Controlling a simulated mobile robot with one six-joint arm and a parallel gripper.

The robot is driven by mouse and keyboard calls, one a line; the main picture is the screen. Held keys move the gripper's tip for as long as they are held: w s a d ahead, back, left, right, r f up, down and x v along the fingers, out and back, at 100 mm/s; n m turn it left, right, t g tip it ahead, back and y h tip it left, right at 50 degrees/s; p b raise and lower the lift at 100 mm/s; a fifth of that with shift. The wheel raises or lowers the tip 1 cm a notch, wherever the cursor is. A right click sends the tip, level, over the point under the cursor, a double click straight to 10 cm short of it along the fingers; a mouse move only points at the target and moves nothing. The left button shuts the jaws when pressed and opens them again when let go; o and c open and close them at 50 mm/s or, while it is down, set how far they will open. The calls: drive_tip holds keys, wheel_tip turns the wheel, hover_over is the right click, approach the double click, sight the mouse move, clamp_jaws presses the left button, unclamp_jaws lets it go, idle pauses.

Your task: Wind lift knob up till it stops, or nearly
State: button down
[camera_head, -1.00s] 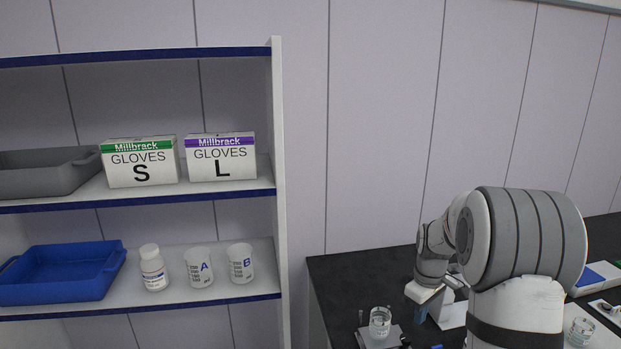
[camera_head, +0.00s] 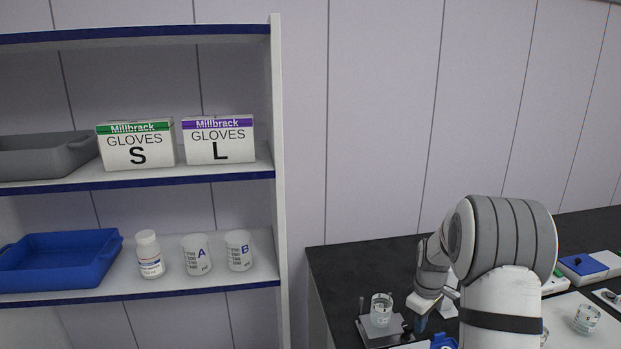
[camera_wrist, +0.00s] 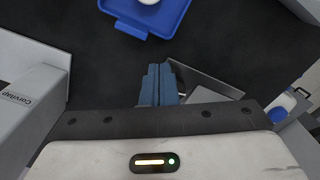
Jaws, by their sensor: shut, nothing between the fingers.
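My gripper (camera_head: 420,322) points down over the black bench, just right of a flat grey stand (camera_head: 372,338) that carries a clear beaker (camera_head: 381,308). In the wrist view, its blue fingers (camera_wrist: 160,72) are closed together with nothing between them. A grey metal plate (camera_wrist: 208,76) shows beside and behind the fingertips in that view. I cannot make out the lift knob for certain; small dark parts at the stand's right side are partly hidden by my gripper.
A blue tray (camera_wrist: 128,14) lies ahead in the wrist view, and a pale box-shaped device (camera_wrist: 35,105) stands at left. Another beaker (camera_head: 587,318) is on the bench at right.

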drive_tip(key=shift+a, duration=0.2)
idle(0.7)
drive_tip(key=shift+s+a+f, duration=0.1)
drive_tip(key=shift+s+a, duration=0.2)
drive_tip(key=shift+s+a+b, duration=0.35)
drive_tip(key=shift+a+b, duration=0.05)
drive_tip(key=shift+a, duration=0.1)
idle(0.6)
drive_tip(key=shift+s, duration=0.15)
drive_tip(key=shift+s, duration=0.15)
wheel_tip(320, 180, up, 6)
drive_tip(key=p, duration=0.3)
drive_tip(key=shift+p, duration=0.35)
